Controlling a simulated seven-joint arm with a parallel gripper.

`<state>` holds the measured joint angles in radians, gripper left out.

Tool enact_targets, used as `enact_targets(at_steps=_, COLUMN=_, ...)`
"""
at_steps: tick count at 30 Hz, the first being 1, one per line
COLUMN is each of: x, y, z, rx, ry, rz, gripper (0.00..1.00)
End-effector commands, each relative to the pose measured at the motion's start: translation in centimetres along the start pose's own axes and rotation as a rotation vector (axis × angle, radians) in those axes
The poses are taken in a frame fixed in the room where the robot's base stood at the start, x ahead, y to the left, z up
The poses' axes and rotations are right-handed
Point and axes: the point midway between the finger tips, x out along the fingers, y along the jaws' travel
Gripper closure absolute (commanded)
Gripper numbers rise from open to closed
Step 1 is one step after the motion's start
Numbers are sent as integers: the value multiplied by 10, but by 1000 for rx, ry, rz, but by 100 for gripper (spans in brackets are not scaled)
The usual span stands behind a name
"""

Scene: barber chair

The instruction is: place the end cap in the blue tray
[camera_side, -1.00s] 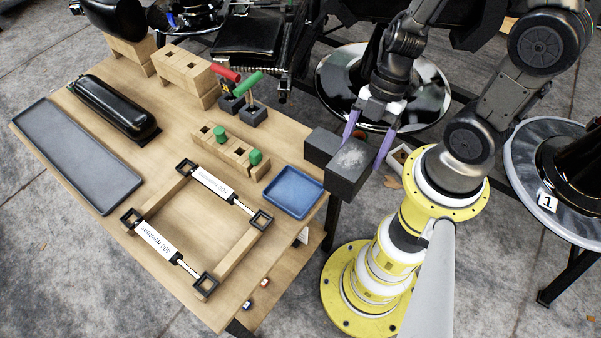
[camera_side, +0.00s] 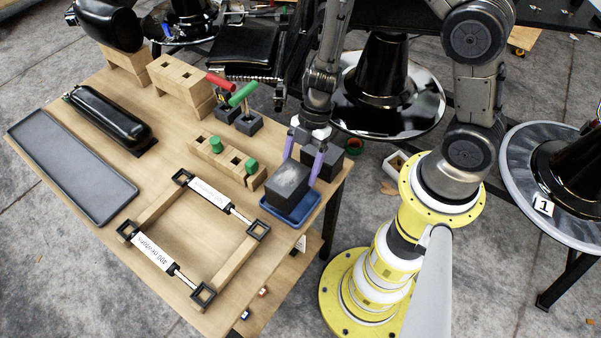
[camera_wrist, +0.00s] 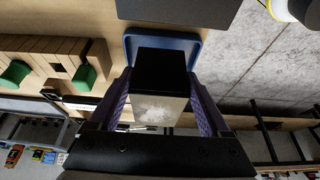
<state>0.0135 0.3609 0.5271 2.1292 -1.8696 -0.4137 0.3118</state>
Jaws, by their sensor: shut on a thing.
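The end cap is a dark block with a pale scuffed face (camera_side: 288,178). My gripper (camera_side: 300,170) has its two purple fingers shut on opposite sides of it. The blue tray (camera_side: 299,222) lies under the end cap near the table's right corner, its rim showing around the block's base. I cannot tell whether the block touches the tray floor. In the wrist view the end cap (camera_wrist: 160,95) sits upright between the fingers, with the blue tray (camera_wrist: 192,38) beyond it, partly hidden.
A second dark block (camera_side: 333,161) stands just behind the gripper at the table edge. A wooden rack with green pegs (camera_side: 216,163) is left of the tray. A wooden frame with white-labelled bars (camera_side: 208,195) lies in front. A long grey tray (camera_side: 70,165) is far left.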

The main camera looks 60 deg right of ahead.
Motion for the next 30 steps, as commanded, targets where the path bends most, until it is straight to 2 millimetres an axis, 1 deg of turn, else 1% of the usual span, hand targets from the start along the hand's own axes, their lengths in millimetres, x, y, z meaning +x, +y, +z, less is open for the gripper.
enact_targets(at_steps=3, x=13, y=-2, z=6, rx=1, ry=0, rz=-3, gripper=100)
enact_targets(at_steps=7, x=23, y=-1, z=10, rx=1, ry=0, rz=-2, gripper=100)
enact_targets(at_steps=23, x=30, y=-1, z=13, rx=0, ry=0, rz=-1, gripper=100)
enact_targets(at_steps=24, x=30, y=-1, z=13, rx=-1, ry=0, rz=-1, gripper=12)
enact_targets(at_steps=26, x=30, y=-1, z=13, rx=-1, ry=-1, rz=-1, gripper=1)
enact_targets(at_steps=30, x=30, y=-1, z=13, rx=0, ry=0, rz=-1, gripper=0)
